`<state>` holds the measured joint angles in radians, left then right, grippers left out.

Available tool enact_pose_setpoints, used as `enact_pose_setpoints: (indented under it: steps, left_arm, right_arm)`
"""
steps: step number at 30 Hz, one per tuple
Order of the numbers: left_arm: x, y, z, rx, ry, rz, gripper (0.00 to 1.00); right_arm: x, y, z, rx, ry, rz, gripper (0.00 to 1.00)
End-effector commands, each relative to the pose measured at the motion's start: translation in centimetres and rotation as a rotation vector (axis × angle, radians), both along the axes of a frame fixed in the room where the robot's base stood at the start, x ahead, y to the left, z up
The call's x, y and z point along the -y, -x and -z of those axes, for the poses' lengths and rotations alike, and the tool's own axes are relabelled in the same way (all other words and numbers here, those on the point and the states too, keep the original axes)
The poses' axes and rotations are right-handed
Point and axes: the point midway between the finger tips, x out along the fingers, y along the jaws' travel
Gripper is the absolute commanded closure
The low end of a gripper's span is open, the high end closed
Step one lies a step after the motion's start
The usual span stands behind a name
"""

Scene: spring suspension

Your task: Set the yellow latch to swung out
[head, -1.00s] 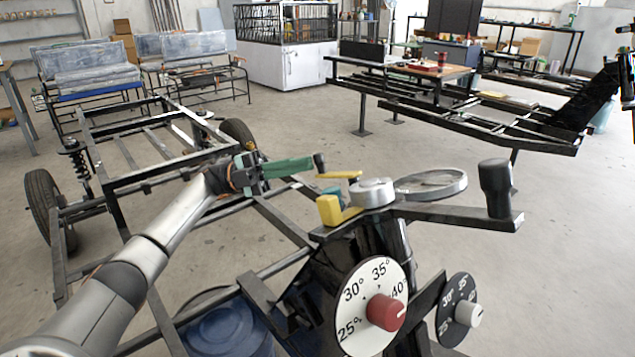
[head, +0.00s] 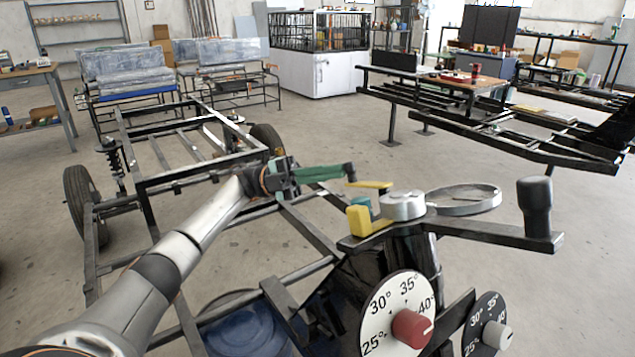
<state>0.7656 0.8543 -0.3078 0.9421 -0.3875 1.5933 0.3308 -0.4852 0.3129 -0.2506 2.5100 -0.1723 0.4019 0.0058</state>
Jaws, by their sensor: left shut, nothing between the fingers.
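A yellow piece with an upright block (head: 360,221) sits on the left end of a dark flat bar, beside a round silver hub (head: 402,205). A thin flat yellow bar (head: 371,184) shows just behind and above it; I cannot tell which yellow part is the latch, or whether they join. A small teal part (head: 360,203) is partly hidden between them. My left gripper (head: 349,172) has green fingers, shut and empty, pointing right. Its dark tips are close to the left end of the thin yellow bar; contact is unclear. My right gripper is out of view.
The dark bar also carries a round ring dish (head: 463,199) and an upright black knob (head: 536,206). Below are a white dial with a red knob (head: 411,328) and a black dial (head: 487,325). A black frame with wheels (head: 207,172) lies behind my left arm.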

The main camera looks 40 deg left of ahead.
Motion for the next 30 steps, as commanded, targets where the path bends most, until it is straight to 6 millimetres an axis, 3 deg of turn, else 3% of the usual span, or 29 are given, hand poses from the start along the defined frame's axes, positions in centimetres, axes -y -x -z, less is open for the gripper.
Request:
enact_pose_setpoints:
  steps: [9,15,30]
  left_arm:
    - [-4.2,0.9,1.4,0.001,0.002,-0.005,1.00]
    - [-5.8,1.3,2.1,0.001,0.000,-0.003,1.00]
    - [-6.6,1.6,2.4,0.002,0.001,-0.001,1.00]
  right_arm:
    - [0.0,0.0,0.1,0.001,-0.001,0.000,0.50]
    - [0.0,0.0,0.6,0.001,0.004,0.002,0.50]
    - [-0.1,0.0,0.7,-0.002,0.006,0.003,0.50]
